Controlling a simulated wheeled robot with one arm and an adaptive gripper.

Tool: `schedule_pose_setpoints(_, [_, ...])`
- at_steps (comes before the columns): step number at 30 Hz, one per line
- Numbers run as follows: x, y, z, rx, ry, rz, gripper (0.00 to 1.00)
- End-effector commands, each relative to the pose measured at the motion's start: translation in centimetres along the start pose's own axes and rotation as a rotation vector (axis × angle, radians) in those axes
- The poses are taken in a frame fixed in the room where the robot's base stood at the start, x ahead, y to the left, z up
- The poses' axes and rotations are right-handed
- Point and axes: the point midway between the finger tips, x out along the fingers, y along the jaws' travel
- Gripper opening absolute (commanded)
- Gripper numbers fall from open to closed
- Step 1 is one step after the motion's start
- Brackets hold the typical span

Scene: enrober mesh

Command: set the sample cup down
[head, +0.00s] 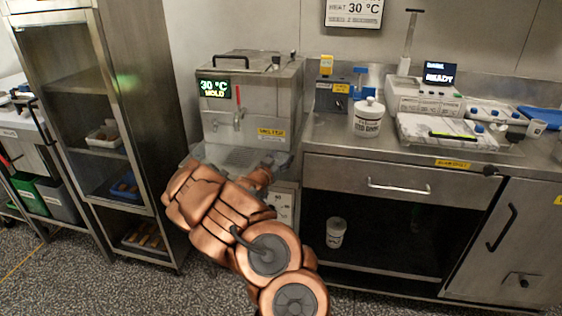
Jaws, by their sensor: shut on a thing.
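My copper-coloured arm reaches up from the bottom of the head view. My gripper (262,174) is at its far end, in front of the steel machine (268,100) and over the right side of its drip tray area (215,155). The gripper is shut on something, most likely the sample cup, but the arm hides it. I cannot tell whether the held thing touches a surface. The machine has a tap (239,115) and a display reading 30 °C HOLD (214,88).
A steel counter (330,135) to the right holds a lidded white jar (368,117), a white instrument (425,97) and a small cup (537,127). A white tub (336,232) stands on the open shelf below. A tall rack (125,110) stands at left.

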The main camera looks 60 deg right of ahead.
Motion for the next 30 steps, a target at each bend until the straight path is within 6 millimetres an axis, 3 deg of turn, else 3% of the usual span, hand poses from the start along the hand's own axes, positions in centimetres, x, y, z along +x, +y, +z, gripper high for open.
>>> schedule_pose_setpoints(10, [-0.3,-0.3,-3.6,0.001,0.0,0.0,0.26])
schedule_pose_setpoints(30, [-10.5,-1.7,-4.3,0.002,0.001,-0.004,0.26])
